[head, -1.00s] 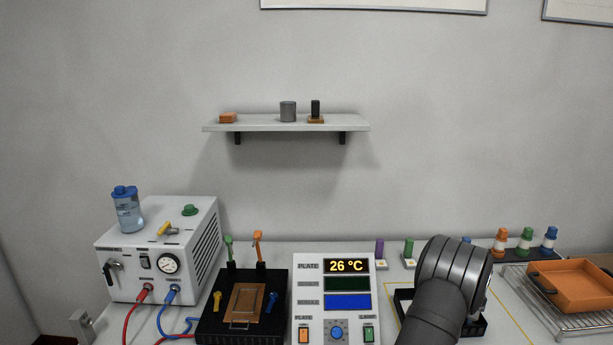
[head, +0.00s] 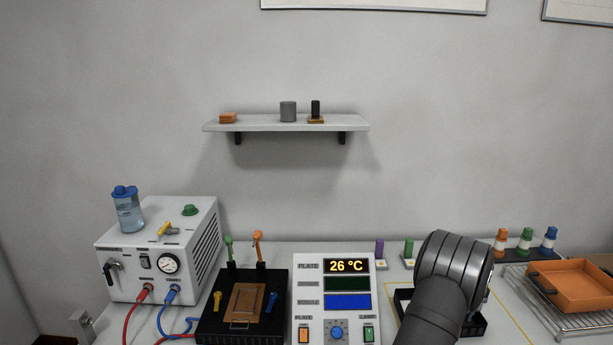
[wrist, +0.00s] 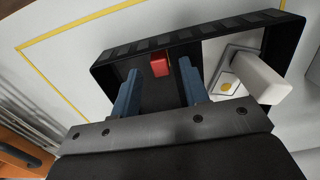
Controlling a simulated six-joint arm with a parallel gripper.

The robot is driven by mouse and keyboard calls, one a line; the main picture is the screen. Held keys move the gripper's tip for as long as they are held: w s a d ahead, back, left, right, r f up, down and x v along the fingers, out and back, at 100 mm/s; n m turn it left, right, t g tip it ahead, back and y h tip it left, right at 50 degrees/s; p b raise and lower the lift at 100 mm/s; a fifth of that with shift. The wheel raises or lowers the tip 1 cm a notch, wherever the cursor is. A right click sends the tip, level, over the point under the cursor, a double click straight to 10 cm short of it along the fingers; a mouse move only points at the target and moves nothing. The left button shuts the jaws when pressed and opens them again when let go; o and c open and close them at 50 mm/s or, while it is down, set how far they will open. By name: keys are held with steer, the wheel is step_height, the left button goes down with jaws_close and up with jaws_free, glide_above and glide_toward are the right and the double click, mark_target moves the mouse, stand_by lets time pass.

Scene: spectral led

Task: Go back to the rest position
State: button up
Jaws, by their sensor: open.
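In the wrist view my gripper (wrist: 158,75) is open, its two blue fingers apart with nothing held between them. It is over a black open-topped frame (wrist: 185,42). A small red block (wrist: 160,65) shows at the frame beyond the gap between the fingertips; whether it touches a finger I cannot tell. A white block-like part (wrist: 262,80) and a plate with a yellow dot (wrist: 228,86) are at the right of the frame. In the head view my own arm covers the gripper and most of the black frame (head: 474,327).
The control panel (head: 334,312) with a 26 °C display stands left of my arm. An orange tray (head: 572,286) sits on a wire rack (head: 545,300) at the right. Several coloured-cap bottles (head: 525,240) stand behind. A wall shelf (head: 285,124) is above, with clear space below it.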

step_height(320, 180, down, 4)
steer(key=shift+r, duration=0.1)
step_height(320, 180, up, 6)
steer(key=shift+d+f, duration=0.1)
steer(key=w+a+r, duration=0.3)
steer(key=a+r, duration=0.3)
steer(key=a, duration=0.1)
steer(key=w+a+r, duration=0.2)
steer(key=a+r, duration=0.3)
steer(key=a, duration=0.3)
steer(key=s+a+r, duration=0.2)
steer(key=a+r, duration=0.2)
steer(key=a, duration=0.6)
steer(key=s+a+r, duration=0.2)
steer(key=a+r, duration=0.2)
steer(key=a, duration=0.6)
steer(key=s+a+r, duration=0.2)
steer(key=a+r, duration=0.2)
steer(key=a, duration=0.6)
steer(key=w+a+f+n, duration=0.2)
steer(key=a+f+n, duration=0.7)
steer(key=f, duration=0.1)
steer(key=shift+a+f, duration=0.25)
steer(key=shift+f, duration=0.15)
